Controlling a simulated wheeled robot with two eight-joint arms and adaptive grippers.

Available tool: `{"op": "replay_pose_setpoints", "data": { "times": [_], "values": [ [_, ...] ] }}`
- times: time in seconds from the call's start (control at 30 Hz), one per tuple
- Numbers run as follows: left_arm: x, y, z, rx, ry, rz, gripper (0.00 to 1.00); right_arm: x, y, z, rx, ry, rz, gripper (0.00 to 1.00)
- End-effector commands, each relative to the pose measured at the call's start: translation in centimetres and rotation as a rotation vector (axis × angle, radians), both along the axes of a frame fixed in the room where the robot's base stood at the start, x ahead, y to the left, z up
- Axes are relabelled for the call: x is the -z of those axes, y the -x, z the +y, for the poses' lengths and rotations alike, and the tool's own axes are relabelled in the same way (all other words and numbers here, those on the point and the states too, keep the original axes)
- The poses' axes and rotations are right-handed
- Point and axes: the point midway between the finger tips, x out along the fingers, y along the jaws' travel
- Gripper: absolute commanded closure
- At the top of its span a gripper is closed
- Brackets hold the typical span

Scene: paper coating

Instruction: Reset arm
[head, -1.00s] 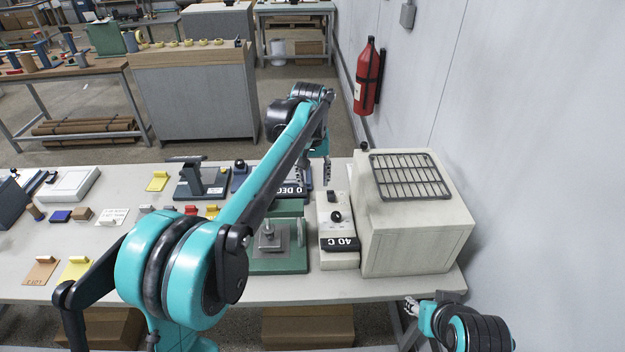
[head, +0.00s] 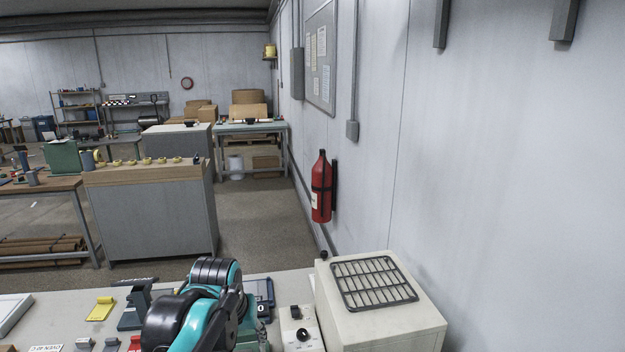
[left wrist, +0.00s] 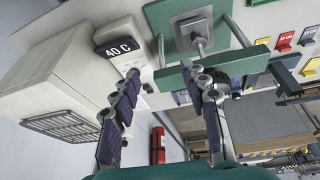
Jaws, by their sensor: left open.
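My left arm comes up from the bottom of the head view, its teal and black links over the worktable (head: 262,280). My left gripper (head: 263,334) shows only in part there, low beside the control box (head: 300,325). A green press-like fixture (left wrist: 215,65) and the "40 C" display (left wrist: 118,47) lie beyond the fingertips. My right gripper is not in view.
A beige oven-like box (head: 385,320) with a wire rack (head: 373,283) on top stands right of the arm. A yellow item (head: 100,309) lies on the table at left. A red fire extinguisher (head: 321,190) hangs on the wall. Open floor lies behind the table.

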Motion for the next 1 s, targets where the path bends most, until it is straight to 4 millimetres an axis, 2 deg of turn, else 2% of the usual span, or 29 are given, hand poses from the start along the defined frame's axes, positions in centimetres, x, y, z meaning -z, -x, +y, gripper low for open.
{"op": "replay_pose_setpoints", "data": {
  "times": [0.03, 0.2, 0.3, 0.4, 0.5, 0.6, 1.0],
  "values": [
    [1.2, 2.3, 0.6, 0.005, -0.003, -0.027, 0.55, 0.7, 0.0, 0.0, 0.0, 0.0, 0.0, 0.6],
    [5.0, 8.6, 2.0, 0.031, -0.024, -0.128, 0.55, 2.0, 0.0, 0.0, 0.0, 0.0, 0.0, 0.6],
    [7.6, 11.6, 2.6, 0.044, -0.037, -0.18, 0.55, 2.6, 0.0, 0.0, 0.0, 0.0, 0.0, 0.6],
    [9.9, 13.8, 3.0, 0.055, -0.049, -0.221, 0.55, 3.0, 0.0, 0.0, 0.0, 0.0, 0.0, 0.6],
    [11.5, 15.1, 3.2, 0.061, -0.058, -0.249, 0.55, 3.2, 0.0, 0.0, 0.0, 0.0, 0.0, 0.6],
    [12.2, 15.7, 3.3, 0.065, -0.062, -0.261, 0.55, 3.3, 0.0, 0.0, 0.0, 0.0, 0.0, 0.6],
    [12.2, 15.8, 3.4, 0.066, -0.063, -0.264, 0.55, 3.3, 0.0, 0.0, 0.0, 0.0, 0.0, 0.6]
  ]
}}
